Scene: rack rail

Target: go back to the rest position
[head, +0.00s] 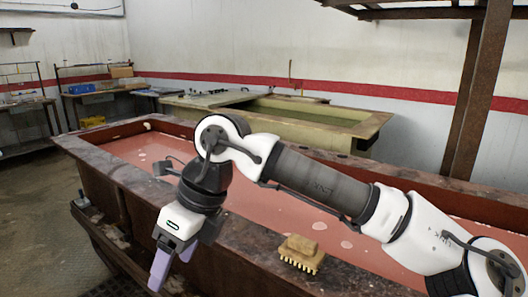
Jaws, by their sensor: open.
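My gripper (166,272) is at the lower left of centre in the head view, pointing down, with purple fingers. It is open, and I see nothing held in it. It hangs at the near side of a long rusty tank. My arm reaches in from the right across the tank, bends at the elbow and drops to the gripper. The arm hides part of the tank's rim and inside.
The tank (100,160) holds pinkish liquid. A brush (302,253) with a tan block and pale bristles lies on its near rim, right of my gripper. A greenish tank (318,132) stands behind. A rusty post (478,90) rises at right. Shelves (95,88) stand at far left.

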